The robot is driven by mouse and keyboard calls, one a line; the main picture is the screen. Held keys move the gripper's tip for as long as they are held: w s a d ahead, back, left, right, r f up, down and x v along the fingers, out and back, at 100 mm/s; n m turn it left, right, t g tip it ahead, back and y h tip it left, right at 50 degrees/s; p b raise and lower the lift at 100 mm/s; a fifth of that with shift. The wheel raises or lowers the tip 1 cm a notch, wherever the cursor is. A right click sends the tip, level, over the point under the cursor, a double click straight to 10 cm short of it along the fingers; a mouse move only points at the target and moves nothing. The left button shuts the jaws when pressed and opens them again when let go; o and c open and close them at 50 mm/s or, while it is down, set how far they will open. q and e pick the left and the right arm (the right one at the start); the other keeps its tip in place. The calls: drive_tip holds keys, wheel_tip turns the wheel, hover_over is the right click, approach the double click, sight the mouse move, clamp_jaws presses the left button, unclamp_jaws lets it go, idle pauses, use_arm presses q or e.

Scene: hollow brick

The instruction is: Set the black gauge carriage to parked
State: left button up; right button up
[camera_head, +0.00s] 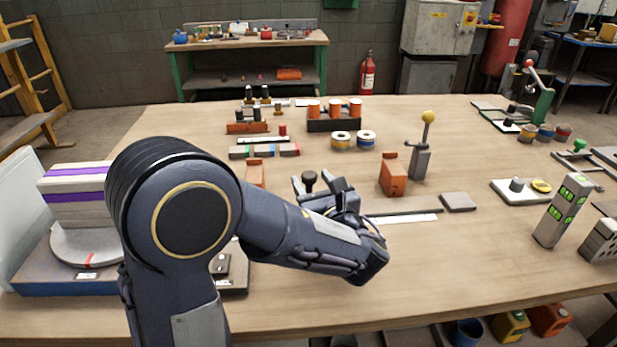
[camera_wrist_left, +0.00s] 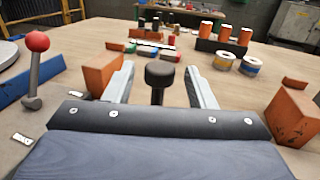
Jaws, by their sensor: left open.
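A black knob (camera_head: 309,178) on a dark post, apparently the gauge carriage's, stands between two orange end blocks, the left one (camera_head: 255,173) and the right one (camera_head: 393,176). My left gripper (camera_head: 317,181) is open, with the knob between its fingers. In the left wrist view the knob (camera_wrist_left: 160,73) stands upright between the spread fingers, with gaps on both sides. My arm and hand hide the carriage's base and much of its rail (camera_head: 400,211). A white strip (camera_head: 410,218) runs along the rail. My right gripper is out of view.
A lever with a yellow ball (camera_head: 428,117) stands right of the right orange block. A red-ball lever (camera_wrist_left: 37,42) is at the left in the wrist view. Orange cylinders in a dark holder (camera_head: 333,125) and tape rolls (camera_head: 341,140) stand behind.

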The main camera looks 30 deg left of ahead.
use_arm(q)
drive_tip(key=shift+x, duration=1.15)
clamp_jaws()
drive_tip(key=shift+s+a, duration=0.1)
